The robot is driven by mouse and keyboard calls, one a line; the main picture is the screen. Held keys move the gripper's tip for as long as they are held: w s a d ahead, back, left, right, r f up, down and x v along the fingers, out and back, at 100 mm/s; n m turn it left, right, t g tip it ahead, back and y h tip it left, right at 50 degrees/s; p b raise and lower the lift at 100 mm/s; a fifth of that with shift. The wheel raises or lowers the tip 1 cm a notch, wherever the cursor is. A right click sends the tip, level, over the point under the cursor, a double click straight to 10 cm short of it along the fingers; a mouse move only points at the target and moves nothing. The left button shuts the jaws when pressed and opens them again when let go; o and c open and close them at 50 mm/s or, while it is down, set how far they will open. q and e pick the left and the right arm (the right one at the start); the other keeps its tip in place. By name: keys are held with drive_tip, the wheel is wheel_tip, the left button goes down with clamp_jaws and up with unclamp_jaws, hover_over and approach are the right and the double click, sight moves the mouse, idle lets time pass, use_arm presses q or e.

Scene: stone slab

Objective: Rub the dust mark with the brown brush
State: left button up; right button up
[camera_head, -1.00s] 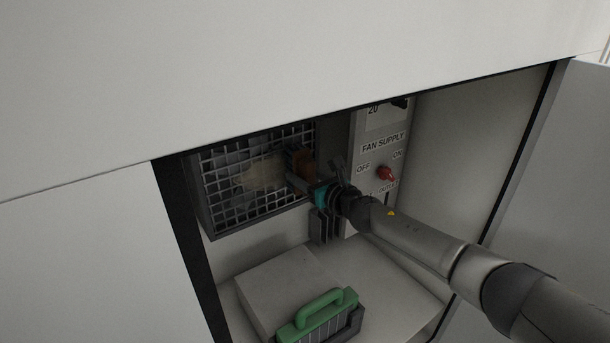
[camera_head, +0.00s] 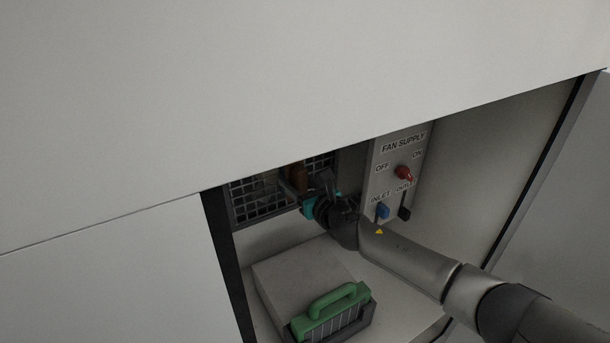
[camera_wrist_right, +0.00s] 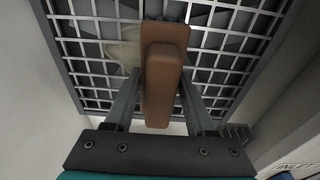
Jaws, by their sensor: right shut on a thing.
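My right gripper (camera_head: 298,190) is shut on the brown brush (camera_head: 299,175), in front of the metal grille in the cabinet. In the right wrist view the brush (camera_wrist_right: 162,80) sits between the two fingers (camera_wrist_right: 160,103), its head toward the grille (camera_wrist_right: 90,57). The pale tan dust mark (camera_wrist_right: 124,50) shows on the grille just left of the brush head. I cannot tell whether the brush touches the grille. In the head view the cabinet's upper edge hides the grille's top, and the dust mark is not clearly visible. My left gripper is not in view.
Right of the grille is the fan supply panel (camera_head: 386,165) with a red knob (camera_head: 403,173), a blue switch (camera_head: 383,211) and a black switch (camera_head: 404,212). A green-handled item (camera_head: 338,301) stands below. The cabinet's side walls and upper front panel (camera_head: 300,80) bound the opening.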

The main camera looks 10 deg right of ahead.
drive_tip(key=shift+s+a+r+p, duration=0.1)
drive_tip(key=shift+s+a+p, duration=0.25)
drive_tip(key=shift+a, duration=0.6)
drive_tip(key=shift+s+a+f+p, duration=0.1)
drive_tip(key=shift+s+a+p, duration=0.25)
drive_tip(key=shift+a, duration=0.55)
drive_tip(key=shift+s+a+r+p, duration=0.1)
drive_tip(key=shift+s+a+p, duration=0.25)
drive_tip(key=shift+a, duration=0.6)
drive_tip(key=shift+s+a, duration=0.35)
drive_tip(key=shift+a, duration=0.5)
drive_tip(key=shift+w+d+r+b, duration=0.3)
drive_tip(key=shift+w+d, duration=0.2)
drive_tip(key=shift+d, duration=0.75)
drive_tip(key=shift+w+d+r+b, duration=0.15)
drive_tip(key=shift+w+d+r, duration=0.35)
drive_tip(key=shift+d, duration=0.8)
drive_tip(key=shift+w+d+r+b, duration=0.3)
drive_tip(key=shift+w+d, duration=0.25)
drive_tip(key=shift+d, duration=0.7)
drive_tip(key=w+d+b, duration=0.2)
drive_tip(key=d, duration=0.4)
drive_tip(key=shift+w+d, duration=0.3)
drive_tip(key=shift+d, duration=0.05)
drive_tip(key=shift+s+f, duration=0.1)
